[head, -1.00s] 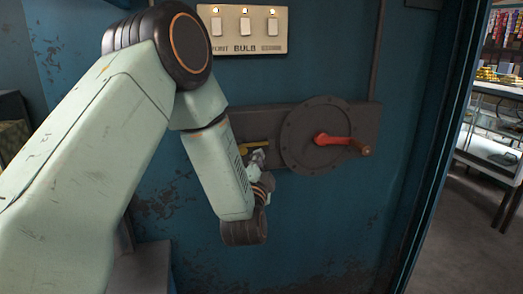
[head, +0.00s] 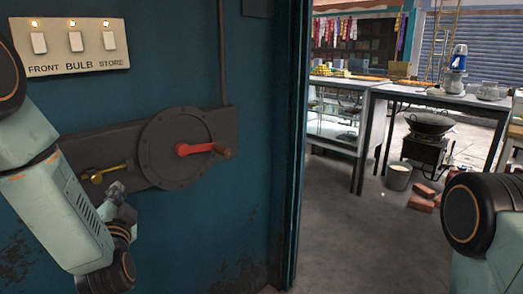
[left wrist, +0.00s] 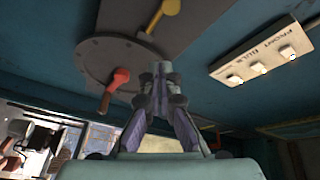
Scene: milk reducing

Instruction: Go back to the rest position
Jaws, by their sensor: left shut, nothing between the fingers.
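My left gripper (head: 118,193) is shut and empty in front of the blue wall, just right of and below the yellow handle (head: 104,173). In the left wrist view its closed fingers (left wrist: 161,72) point toward the dark plate, with the yellow handle (left wrist: 164,14) beyond their tips. The red crank (head: 203,149) sits on a round dark disc (head: 160,165) to the right of the gripper. In the left wrist view the red crank (left wrist: 117,84) is left of the fingers. Only a rounded link of my right arm shows at the head view's right edge; its gripper is hidden.
A switch panel (head: 70,46) is above the handle. The blue wall ends at a door edge (head: 297,150). Beyond it are open grey floor (head: 350,235), tables (head: 440,97), a dark wok (head: 430,122), a pot (head: 398,177) and bricks (head: 424,197).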

